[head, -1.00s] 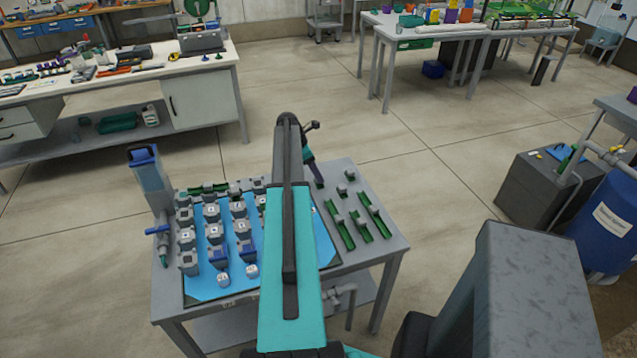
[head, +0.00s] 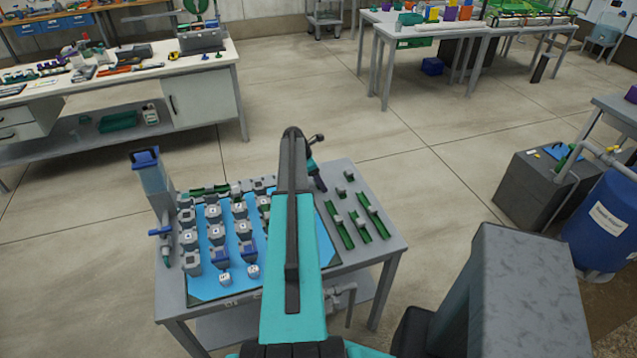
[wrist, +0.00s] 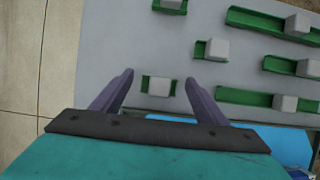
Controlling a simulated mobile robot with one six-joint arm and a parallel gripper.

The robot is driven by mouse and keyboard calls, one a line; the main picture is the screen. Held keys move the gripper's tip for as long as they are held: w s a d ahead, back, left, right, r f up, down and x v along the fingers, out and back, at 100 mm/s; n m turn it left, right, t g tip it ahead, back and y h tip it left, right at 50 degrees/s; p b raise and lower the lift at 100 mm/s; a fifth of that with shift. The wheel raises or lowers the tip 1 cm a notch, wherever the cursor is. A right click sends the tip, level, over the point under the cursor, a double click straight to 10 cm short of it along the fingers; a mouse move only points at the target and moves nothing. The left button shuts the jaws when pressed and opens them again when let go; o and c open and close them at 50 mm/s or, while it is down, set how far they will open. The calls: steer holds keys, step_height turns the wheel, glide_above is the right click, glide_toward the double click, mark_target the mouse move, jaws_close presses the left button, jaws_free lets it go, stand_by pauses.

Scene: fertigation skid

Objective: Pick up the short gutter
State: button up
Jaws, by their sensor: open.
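A short green gutter piece with a grey block on it (wrist: 158,86) lies on the grey table top. In the wrist view it sits in the gap between the fingers of my gripper (wrist: 159,77), which is open and empty. I cannot tell how far the fingertips are above the table. Two more short green pieces with grey blocks, one nearer (wrist: 212,49) and one at the top edge (wrist: 170,5), lie beyond. In the head view my gripper (head: 319,183) is partly hidden by my arm, over the table's far side.
Longer green gutters with grey blocks lie to the right in the wrist view (wrist: 240,97) and at the table's right in the head view (head: 375,221). A blue mat (head: 205,288) with rows of grey fittings fills the left. A tall grey-blue column (head: 153,185) stands at the left edge.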

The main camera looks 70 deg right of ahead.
stand_by(0.3)
steer(key=c, duration=1.1)
steer(key=shift+r, duration=0.15)
steer(key=shift+c, duration=0.2)
steer(key=shift+r+b, duration=1.8)
steer(key=shift+r, duration=3.1)
